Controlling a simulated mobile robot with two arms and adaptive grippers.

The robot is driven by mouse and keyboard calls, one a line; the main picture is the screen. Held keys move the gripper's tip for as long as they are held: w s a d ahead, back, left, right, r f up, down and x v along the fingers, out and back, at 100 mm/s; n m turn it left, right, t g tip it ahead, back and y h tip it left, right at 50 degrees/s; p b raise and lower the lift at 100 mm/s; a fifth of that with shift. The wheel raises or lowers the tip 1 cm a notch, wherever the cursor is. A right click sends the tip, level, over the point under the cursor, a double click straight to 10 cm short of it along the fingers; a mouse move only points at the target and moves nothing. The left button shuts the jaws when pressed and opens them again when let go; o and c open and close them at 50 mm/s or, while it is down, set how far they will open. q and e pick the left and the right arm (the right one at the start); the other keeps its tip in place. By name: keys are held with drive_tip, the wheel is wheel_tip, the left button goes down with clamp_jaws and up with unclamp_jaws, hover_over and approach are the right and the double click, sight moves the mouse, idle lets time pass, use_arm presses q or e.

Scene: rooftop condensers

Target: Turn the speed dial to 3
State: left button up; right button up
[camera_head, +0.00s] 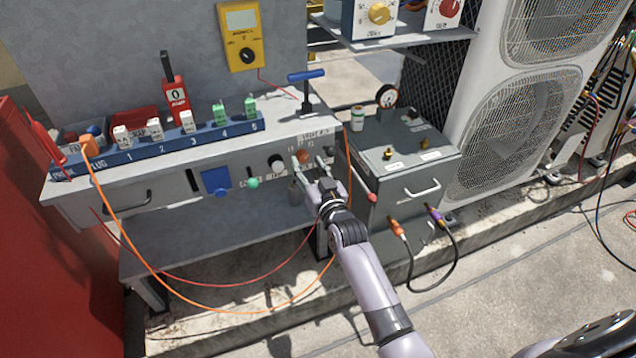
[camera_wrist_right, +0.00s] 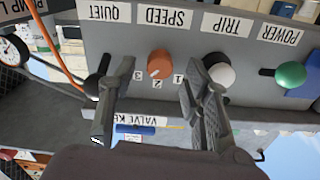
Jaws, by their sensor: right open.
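The speed dial (camera_wrist_right: 160,64) is a round orange knob on the grey panel under the label SPEED, in the upside-down right wrist view. The digits 1, 2 and 3 are printed around it. A pale mark on its face seems to point near 2, but the exact setting is hard to tell. In the head view the dial (camera_head: 303,156) shows small between my fingers. My right gripper (camera_wrist_right: 155,95) is open, one finger on each side of the dial, with visible gaps. In the head view my right gripper (camera_head: 309,166) is at the panel's right end.
A white TRIP knob (camera_wrist_right: 221,74) is close beside one finger. A black QUIET switch (camera_wrist_right: 100,72) is by the other. A green POWER knob (camera_wrist_right: 290,74) is farther along. An orange cable (camera_head: 165,282) hangs in front of the bench. A grey box (camera_head: 405,165) stands right of the panel.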

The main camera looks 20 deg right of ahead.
drive_tip(key=s, duration=1)
drive_tip(key=shift+d, duration=0.15)
drive_tip(key=shift+s, duration=0.1)
drive_tip(key=s+a+f+n+g, duration=0.1)
drive_tip(key=s+f+g, duration=0.4)
drive_tip(key=f, duration=0.8)
drive_tip(key=s+a+f+n+g, duration=0.1)
drive_tip(key=s+f+g, duration=0.3)
drive_tip(key=s+f, duration=0.6)
drive_tip(key=s+d+f+n+g, duration=0.15)
drive_tip(key=s+f+g, duration=0.55)
drive_tip(key=s+f, duration=0.95)
use_arm(q)
drive_tip(key=s+a+r+g+p, duration=0.1)
drive_tip(key=s+a+p, duration=0.2)
drive_tip(key=s+p, duration=1.2)
drive_tip(key=shift+s+r, duration=0.2)
drive_tip(key=shift+s, duration=0.2)
use_arm(e)
drive_tip(key=s+d+r, duration=0.1)
drive_tip(key=s+d, duration=0.1)
drive_tip(key=s, duration=0.6)
drive_tip(key=s+d+r+g, duration=0.1)
drive_tip(key=s, duration=0.8)
drive_tip(key=shift+d+h, duration=0.3)
drive_tip(key=shift+d, duration=0.05)
drive_tip(key=shift+w, duration=0.1)
